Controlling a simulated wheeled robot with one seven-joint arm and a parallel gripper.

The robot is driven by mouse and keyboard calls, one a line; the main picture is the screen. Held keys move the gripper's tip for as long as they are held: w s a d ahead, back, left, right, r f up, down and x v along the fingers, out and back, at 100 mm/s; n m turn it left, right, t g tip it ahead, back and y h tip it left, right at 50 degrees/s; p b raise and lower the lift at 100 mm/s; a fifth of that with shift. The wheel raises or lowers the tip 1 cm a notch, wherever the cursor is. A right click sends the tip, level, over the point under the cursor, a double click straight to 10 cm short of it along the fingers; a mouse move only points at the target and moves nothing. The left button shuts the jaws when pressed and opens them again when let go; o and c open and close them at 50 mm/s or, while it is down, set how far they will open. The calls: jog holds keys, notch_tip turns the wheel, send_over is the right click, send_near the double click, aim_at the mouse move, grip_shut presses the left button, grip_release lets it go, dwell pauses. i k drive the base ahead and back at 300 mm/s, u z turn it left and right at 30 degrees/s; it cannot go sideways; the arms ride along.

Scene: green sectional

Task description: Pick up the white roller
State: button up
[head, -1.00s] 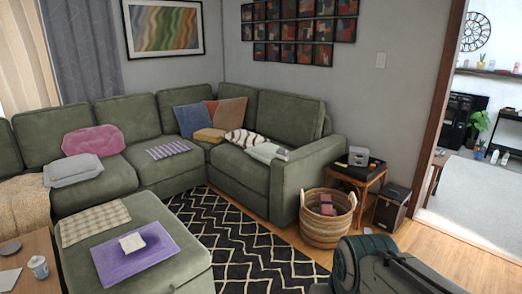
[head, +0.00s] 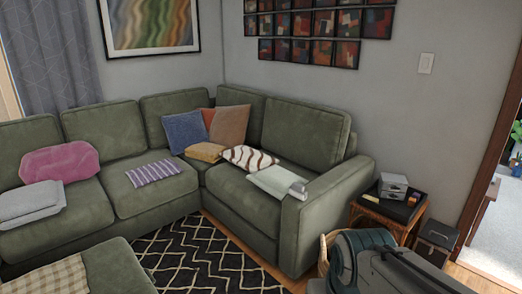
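I cannot clearly make out a white roller. A small pale item (head: 298,189) lies at the right end of a folded whitish cloth (head: 272,180) on the right seat of the green sectional (head: 232,199), close to its armrest. It is too small to tell whether it is the roller. Part of my arm fills the lower right of the head view, in front of the sofa's right end. My gripper is not in view.
A side table (head: 384,212) with a grey-white box (head: 393,186) stands right of the sofa. A wicker basket (head: 323,262) is mostly hidden behind my arm. The ottoman (head: 115,268) is at lower left. The patterned rug (head: 205,257) looks clear.

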aim_at(296, 190)
jog(key=i, duration=2.5)
jog(key=z, duration=1)
